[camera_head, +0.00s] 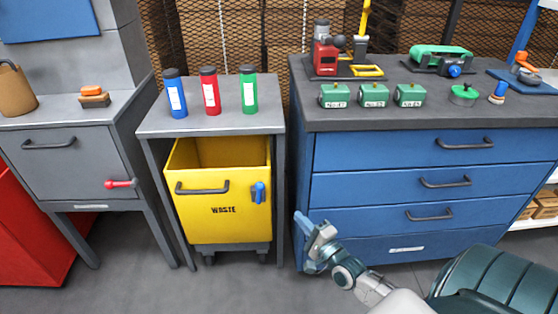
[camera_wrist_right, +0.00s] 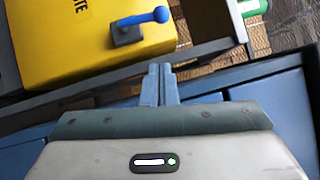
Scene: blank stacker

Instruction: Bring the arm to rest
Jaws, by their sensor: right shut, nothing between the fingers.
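My right gripper (camera_head: 302,222) is in the lower middle of the head view, in front of the left edge of the blue drawer cabinet (camera_head: 400,197), to the right of the yellow waste bin. In the right wrist view its two fingers (camera_wrist_right: 159,72) are pressed together with nothing between them. The gripper appears apart from the bin and the cabinet, though the exact gap to the cabinet is hard to tell. My left gripper is not in the head view.
The yellow waste bin (camera_head: 216,220) has a blue latch (camera_head: 258,193) and stands under a grey table (camera_head: 210,122) with three bottles. Green boxes (camera_head: 373,95) and a red device (camera_head: 325,55) stand on the cabinet top. The floor (camera_head: 190,290) in front is clear.

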